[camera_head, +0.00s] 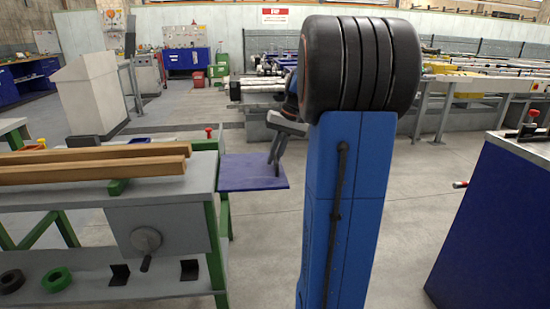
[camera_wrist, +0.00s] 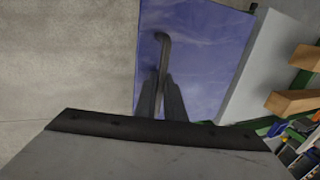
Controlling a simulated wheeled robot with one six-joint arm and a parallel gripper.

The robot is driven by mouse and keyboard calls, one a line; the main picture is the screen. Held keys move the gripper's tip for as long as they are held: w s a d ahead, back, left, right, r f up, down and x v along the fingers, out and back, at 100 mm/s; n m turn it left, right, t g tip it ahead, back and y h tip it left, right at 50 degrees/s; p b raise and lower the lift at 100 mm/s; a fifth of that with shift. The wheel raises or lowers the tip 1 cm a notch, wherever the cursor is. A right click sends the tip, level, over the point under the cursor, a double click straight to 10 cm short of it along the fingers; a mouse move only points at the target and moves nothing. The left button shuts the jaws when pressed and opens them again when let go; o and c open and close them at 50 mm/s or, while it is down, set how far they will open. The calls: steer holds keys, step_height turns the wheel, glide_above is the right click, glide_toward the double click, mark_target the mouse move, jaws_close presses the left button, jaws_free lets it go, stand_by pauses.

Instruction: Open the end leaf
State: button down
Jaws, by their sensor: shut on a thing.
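The end leaf (camera_head: 237,173) is a flat blue panel at the right end of the work table (camera_head: 150,205). It sticks out from the table end and looks roughly level with the top, though I cannot tell its exact angle. In the wrist view the leaf (camera_wrist: 205,35) fills the upper middle. A dark bent handle (camera_wrist: 161,40) stands out against it. My gripper (camera_wrist: 160,90) is shut on the handle, with a finger on each side. In the head view my gripper (camera_head: 273,158) points down over the leaf, partly beside my blue column.
Wooden beams (camera_head: 90,165) lie on the table top. A crank wheel (camera_head: 146,240) sits on the table's front, above a shelf with green and black rings. A blue cabinet (camera_head: 490,220) stands at right. The grey floor (camera_head: 255,250) before the leaf is clear.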

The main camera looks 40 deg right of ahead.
steer(key=c, duration=2.1)
jaws_free()
steer(key=shift+r, duration=0.1)
steer(key=v, duration=1.7)
steer(key=shift+r, duration=0.15)
steer(key=s+a+f+n+h, duration=0.1)
steer(key=s+a+f, duration=0.15)
steer(key=a, duration=0.45)
steer(key=s+a+f+n, duration=0.1)
steer(key=s+a+f, duration=0.15)
steer(key=a, duration=0.45)
steer(key=s+a+f+n+h, duration=0.1)
steer(key=a+f, duration=0.2)
steer(key=a, duration=0.5)
steer(key=s+a+f+n+t, duration=0.1)
steer(key=s+a+f, duration=0.2)
steer(key=s+f, duration=0.1)
steer(key=s+a+f+n, duration=0.1)
steer(key=s+a+f, duration=0.3)
steer(key=s+f, duration=0.1)
steer(key=s+a+f+n+t+h, duration=0.1)
steer(key=s+a+f, duration=0.3)
steer(key=f, duration=0.2)
steer(key=shift+s+f+n+t, duration=0.2)
steer(key=shift+n+t, duration=0.1)
steer(key=shift+n, duration=0.1)
